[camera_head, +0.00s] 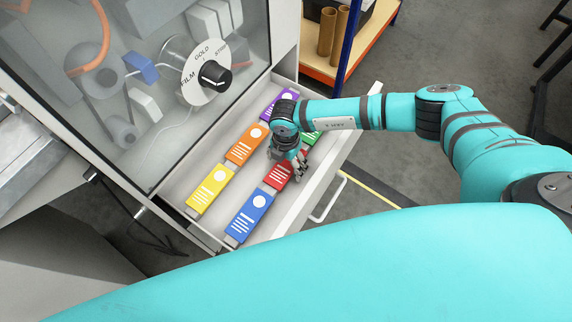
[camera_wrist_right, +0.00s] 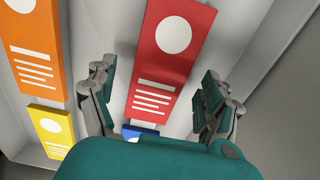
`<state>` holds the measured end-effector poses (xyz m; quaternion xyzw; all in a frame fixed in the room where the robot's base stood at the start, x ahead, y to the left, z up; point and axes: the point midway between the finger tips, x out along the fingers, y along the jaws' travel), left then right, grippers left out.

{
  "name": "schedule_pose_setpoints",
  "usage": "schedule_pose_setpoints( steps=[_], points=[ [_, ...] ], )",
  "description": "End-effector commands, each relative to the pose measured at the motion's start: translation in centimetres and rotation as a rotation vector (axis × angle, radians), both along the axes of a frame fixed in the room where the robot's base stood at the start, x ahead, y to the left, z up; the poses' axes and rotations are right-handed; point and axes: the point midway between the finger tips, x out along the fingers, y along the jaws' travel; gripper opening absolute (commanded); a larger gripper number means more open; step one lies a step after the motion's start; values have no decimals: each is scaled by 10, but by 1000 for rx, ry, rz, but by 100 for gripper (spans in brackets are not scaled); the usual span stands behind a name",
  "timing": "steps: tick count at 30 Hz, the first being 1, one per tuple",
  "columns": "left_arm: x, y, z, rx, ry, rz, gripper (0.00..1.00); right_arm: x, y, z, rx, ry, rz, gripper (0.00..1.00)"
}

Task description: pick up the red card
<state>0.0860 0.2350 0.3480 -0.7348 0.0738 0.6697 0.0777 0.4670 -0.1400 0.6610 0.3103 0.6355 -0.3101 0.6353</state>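The red card (camera_head: 276,178) lies in the open drawer, between the blue card and the green card, and my right gripper partly covers it in the head view. In the right wrist view the red card (camera_wrist_right: 174,50) shows a white circle and white lines. My right gripper (camera_head: 291,166) is above it with its fingers pointing down. In the wrist view the fingers of the right gripper (camera_wrist_right: 158,97) are spread apart, one on each side of the red card, with gaps between. My left gripper is not in view.
The drawer (camera_head: 281,225) also holds yellow (camera_head: 209,190), orange (camera_head: 246,145), purple (camera_head: 279,103), blue (camera_head: 250,215) and green (camera_head: 308,138) cards close by. A machine with a dial (camera_head: 214,75) stands behind it. A shelf with cardboard tubes (camera_head: 327,31) is at the back.

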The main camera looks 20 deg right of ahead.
Motion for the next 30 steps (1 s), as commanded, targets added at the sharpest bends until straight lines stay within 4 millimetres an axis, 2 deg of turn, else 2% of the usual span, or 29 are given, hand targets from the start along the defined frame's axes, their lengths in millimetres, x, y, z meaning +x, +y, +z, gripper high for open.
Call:
schedule_pose_setpoints(
  steps=[2, 10, 17, 20, 30],
  points=[
    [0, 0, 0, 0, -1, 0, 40, 0, 0, 0, 0, 0, 0, 72],
    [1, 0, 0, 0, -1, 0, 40, 0, 0, 0, 0, 0, 0, 36],
    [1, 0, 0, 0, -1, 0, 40, 0, 0, 1, 0, 0, 0, 35],
    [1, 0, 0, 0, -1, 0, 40, 1, -1, 8, 0, -1, -1, 35],
    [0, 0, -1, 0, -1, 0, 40, 1, 0, 72, 2, -2, 0, 35]
  ],
)
